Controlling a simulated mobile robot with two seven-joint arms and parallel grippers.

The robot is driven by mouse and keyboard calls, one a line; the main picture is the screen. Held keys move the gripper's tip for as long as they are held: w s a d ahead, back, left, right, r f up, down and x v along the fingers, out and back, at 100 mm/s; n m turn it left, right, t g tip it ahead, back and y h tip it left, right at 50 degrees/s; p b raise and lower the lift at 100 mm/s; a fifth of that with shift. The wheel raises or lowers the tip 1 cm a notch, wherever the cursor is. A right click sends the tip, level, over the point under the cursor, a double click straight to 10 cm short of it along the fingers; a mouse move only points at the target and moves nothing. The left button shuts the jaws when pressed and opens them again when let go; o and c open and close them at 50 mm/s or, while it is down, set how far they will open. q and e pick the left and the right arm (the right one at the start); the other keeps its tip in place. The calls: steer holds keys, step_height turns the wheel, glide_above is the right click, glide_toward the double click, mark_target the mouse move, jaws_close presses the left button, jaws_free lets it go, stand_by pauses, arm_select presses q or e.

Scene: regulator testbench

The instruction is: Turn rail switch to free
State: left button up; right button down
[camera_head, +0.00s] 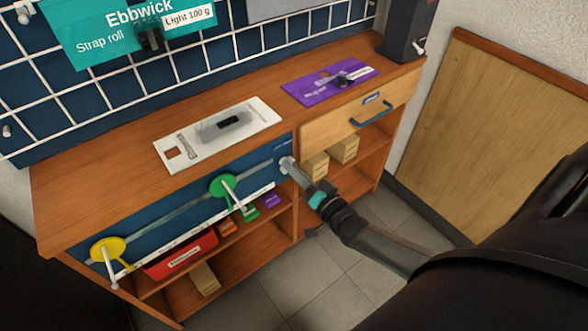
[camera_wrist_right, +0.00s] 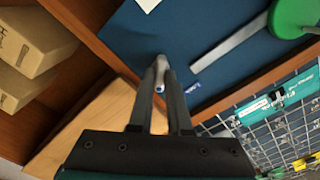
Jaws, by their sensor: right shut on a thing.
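A grey rail (camera_head: 190,203) runs across the blue front panel (camera_head: 165,217) of the wooden bench. A yellow disc (camera_head: 108,247) with a pale lever and a green disc (camera_head: 221,185) with a pale lever sit on it. At its right end, my right gripper (camera_head: 290,169) is shut on a pale handle, mostly hidden in the head view. In the right wrist view the pale handle (camera_wrist_right: 161,62) sits between the two fingertips, and the green disc (camera_wrist_right: 298,14) is at the upper right. No label reading "free" is legible. My left gripper is not in view.
A white plate (camera_head: 180,151) and a purple plate (camera_head: 304,91), each with a black switch, lie on the bench top. A wooden drawer with a blue handle (camera_head: 372,114) is right of the panel. Shelves below hold cartons (camera_head: 344,149) and a red box (camera_head: 180,254).

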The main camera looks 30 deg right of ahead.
steer(key=c, duration=0.9)
jaws_free()
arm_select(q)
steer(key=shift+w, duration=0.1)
arm_select(e)
steer(key=shift+o, duration=0.2)
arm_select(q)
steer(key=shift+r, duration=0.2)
arm_select(e)
steer(key=shift+s, duration=0.1)
arm_select(q)
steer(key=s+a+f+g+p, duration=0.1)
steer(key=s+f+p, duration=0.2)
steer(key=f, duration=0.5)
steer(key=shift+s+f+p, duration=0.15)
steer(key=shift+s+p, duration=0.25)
steer(key=shift+p, duration=0.2)
arm_select(e)
steer(key=s+d, duration=0.1)
steer(key=s, duration=1.4)
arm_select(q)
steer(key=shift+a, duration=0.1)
